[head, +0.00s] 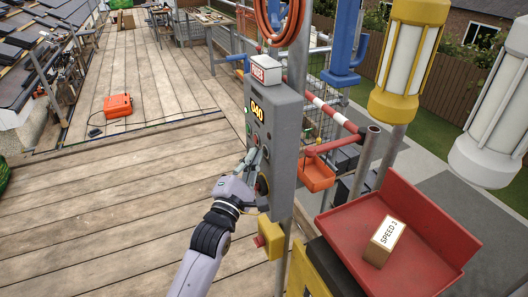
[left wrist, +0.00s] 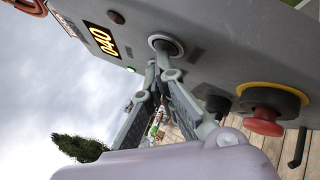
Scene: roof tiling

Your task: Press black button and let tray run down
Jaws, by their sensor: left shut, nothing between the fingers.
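My left gripper (head: 254,153) is shut and empty, with its tips at the front of the grey control box (head: 283,128). In the left wrist view the fingertips (left wrist: 162,64) are at a round button with a pale ring (left wrist: 166,40); they partly cover it, and I cannot tell if it is pressed. A dark button (left wrist: 218,103) sits farther along the panel, beside a red mushroom button on a yellow ring (left wrist: 267,118). The display (head: 257,111) reads 040. A small orange-red tray (head: 317,173) hangs behind the box. My right gripper is out of view.
A larger red tray (head: 442,222) at the right holds a block marked SPEED 2 (head: 385,242). A yellow box with a red button (head: 268,240) is below the panel. An orange case (head: 117,106) lies on the wooden deck (head: 150,180), which is mostly clear.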

